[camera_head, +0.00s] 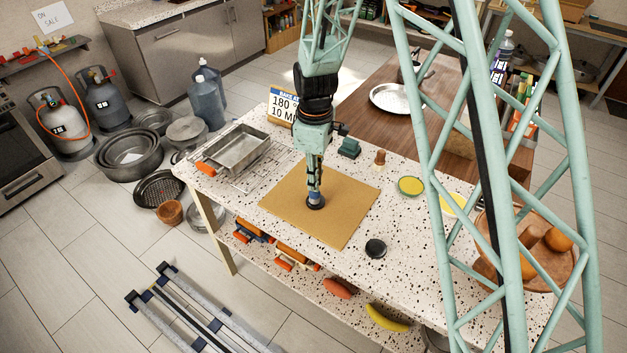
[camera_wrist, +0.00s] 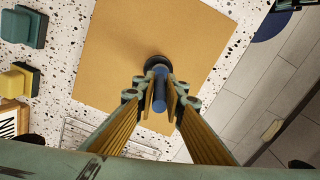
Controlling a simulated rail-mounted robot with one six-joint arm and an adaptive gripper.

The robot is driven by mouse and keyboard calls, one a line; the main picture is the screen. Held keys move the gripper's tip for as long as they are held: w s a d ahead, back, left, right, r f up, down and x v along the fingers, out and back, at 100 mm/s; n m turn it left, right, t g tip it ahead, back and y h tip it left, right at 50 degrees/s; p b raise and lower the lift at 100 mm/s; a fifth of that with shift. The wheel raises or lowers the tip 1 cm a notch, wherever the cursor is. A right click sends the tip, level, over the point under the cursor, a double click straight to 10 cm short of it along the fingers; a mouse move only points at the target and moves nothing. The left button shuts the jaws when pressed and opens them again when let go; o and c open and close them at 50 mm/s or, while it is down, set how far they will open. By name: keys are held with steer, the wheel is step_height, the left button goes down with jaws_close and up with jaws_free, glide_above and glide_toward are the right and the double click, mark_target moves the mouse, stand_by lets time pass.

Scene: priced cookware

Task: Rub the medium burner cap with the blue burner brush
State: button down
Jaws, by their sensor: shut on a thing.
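My gripper (camera_head: 315,188) points down over the tan mat (camera_head: 345,215) on the speckled counter. It is shut on the blue burner brush (camera_head: 315,195), held roughly upright. In the wrist view the brush's blue handle (camera_wrist: 160,87) sits between the fingers. A round black disc (camera_head: 317,204) shows at the brush's lower end, against the mat; it also shows in the wrist view (camera_wrist: 157,63). I cannot tell whether this disc is a burner cap or the brush's own head. Another black round cap (camera_head: 375,248) lies on the bare counter, right of the mat.
Metal trays (camera_head: 232,155) stand left of the mat, and a price sign (camera_head: 284,105) stands behind it. A dark green block (camera_head: 349,148), a wooden-knobbed item (camera_head: 379,158) and a yellow-green sponge (camera_head: 411,186) lie to the right. A fruit bowl (camera_head: 490,265) stands farther right.

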steer(key=shift+w+d+p, duration=0.55)
steer(key=shift+w+d, duration=0.15)
steer(key=shift+w, duration=0.35)
steer(key=shift+s+f, duration=0.25)
steer(key=shift+s+a+r+b, duration=0.1)
steer(key=shift+s+a+b, duration=0.3)
steer(key=shift+s+a, duration=0.3)
steer(key=shift+s+a+b, duration=0.35)
steer(key=shift+s+a, duration=0.1)
steer(key=shift+s, duration=0.4)
step_height(320, 180, up, 4)
steer(key=shift+d+f+p, duration=0.15)
steer(key=shift+f+p, duration=0.1)
steer(key=shift+p, duration=0.4)
steer(key=shift+w+r+p, duration=0.15)
steer(key=shift+r+p, duration=0.2)
steer(key=shift+r, duration=0.3)
step_height(320, 180, up, 3)
steer(key=shift+r+p, duration=0.1)
steer(key=shift+p, duration=0.5)
